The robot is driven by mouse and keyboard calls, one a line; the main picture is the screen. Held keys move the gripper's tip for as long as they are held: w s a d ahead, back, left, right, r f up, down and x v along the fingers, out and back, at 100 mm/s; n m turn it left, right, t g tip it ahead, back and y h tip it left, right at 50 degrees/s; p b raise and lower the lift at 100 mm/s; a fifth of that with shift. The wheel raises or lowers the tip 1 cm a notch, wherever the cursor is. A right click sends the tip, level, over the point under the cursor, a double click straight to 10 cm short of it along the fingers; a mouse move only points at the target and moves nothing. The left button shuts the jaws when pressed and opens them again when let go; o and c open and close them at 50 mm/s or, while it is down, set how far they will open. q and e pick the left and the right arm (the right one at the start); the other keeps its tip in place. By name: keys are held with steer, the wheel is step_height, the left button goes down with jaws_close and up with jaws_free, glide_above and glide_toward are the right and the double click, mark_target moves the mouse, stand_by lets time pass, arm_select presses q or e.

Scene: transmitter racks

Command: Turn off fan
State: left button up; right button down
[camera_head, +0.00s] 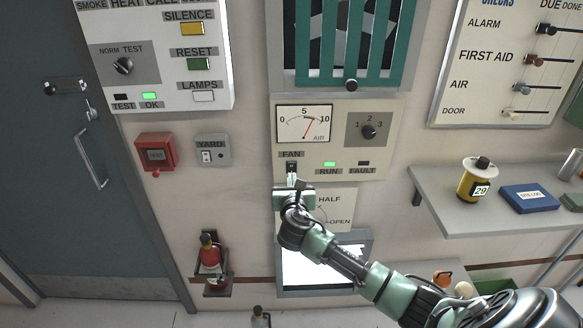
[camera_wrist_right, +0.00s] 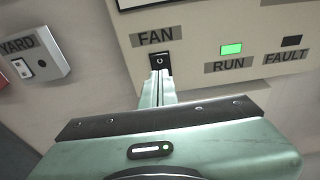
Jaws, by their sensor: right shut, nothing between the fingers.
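The fan panel (camera_head: 385,112) is a cream box on the wall, with an air gauge, a 1-2-3 knob and a small black FAN switch (camera_head: 291,167). In the right wrist view the FAN switch (camera_wrist_right: 160,60) sits under its label, just beyond my fingertips. The green RUN lamp (camera_head: 329,164) is lit, and the FAULT lamp (camera_head: 363,163) is dark. My right gripper (camera_head: 291,181) is shut and empty, its tips at the lower edge of the switch. I cannot tell whether they touch it. In the right wrist view the closed fingers (camera_wrist_right: 157,84) point up at the switch. My left gripper is not in view.
A green louvred vent (camera_head: 345,40) is above the panel. A YARD switch box (camera_head: 213,150) and a red box (camera_head: 156,153) are to the left. A HALF/OPEN plate (camera_head: 336,207) is below. A shelf (camera_head: 450,220) with a yellow canister (camera_head: 474,182) juts out at right.

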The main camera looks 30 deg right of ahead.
mark_target(291, 165)
steer(key=w+d, duration=0.1)
steer(key=w, duration=0.1)
steer(key=w+d+p, duration=0.1)
steer(key=w, duration=0.1)
steer(key=shift+d+r, duration=0.15)
steer(key=shift+r, duration=0.05)
